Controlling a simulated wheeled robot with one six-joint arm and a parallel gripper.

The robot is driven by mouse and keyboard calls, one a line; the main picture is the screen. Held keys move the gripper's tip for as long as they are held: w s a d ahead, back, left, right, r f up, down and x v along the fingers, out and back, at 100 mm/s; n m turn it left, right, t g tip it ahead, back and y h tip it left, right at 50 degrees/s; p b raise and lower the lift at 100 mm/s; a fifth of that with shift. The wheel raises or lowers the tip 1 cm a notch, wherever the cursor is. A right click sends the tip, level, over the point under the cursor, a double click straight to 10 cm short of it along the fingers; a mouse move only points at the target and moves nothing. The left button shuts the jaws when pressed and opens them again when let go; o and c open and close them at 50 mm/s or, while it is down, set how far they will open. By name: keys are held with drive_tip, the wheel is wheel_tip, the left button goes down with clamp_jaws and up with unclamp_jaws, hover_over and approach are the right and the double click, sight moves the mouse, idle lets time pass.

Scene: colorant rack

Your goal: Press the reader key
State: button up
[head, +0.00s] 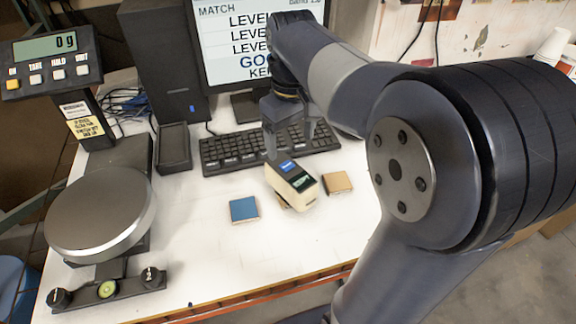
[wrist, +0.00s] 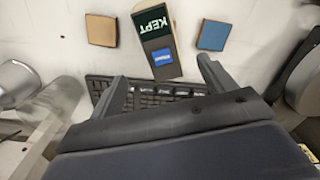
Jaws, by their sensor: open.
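The reader (head: 305,193) is a cream handheld block on the white table, set at a slant. Its dark screen (wrist: 154,20) reads KEPT, upside down in the wrist view. Beside the screen is a blue patch with pale lettering (wrist: 161,57), which looks like the key; it also shows in the head view (head: 288,166). My gripper (head: 289,137) is open and empty, over the keyboard just behind the reader's blue end. In the wrist view the gripper's fingers (wrist: 162,84) are spread below that end, apart from it. Their height above it is hard to tell.
A blue tile (head: 244,209) lies left of the reader and a tan tile (head: 337,183) right. Behind are a black keyboard (head: 228,152) and a monitor (head: 225,35) with partly covered text. A scale (head: 100,213) reading 0 g stands left. The front table is clear.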

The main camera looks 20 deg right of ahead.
drive_tip(key=shift+c, duration=0.2)
clamp_jaws()
idle(0.8)
idle(0.8)
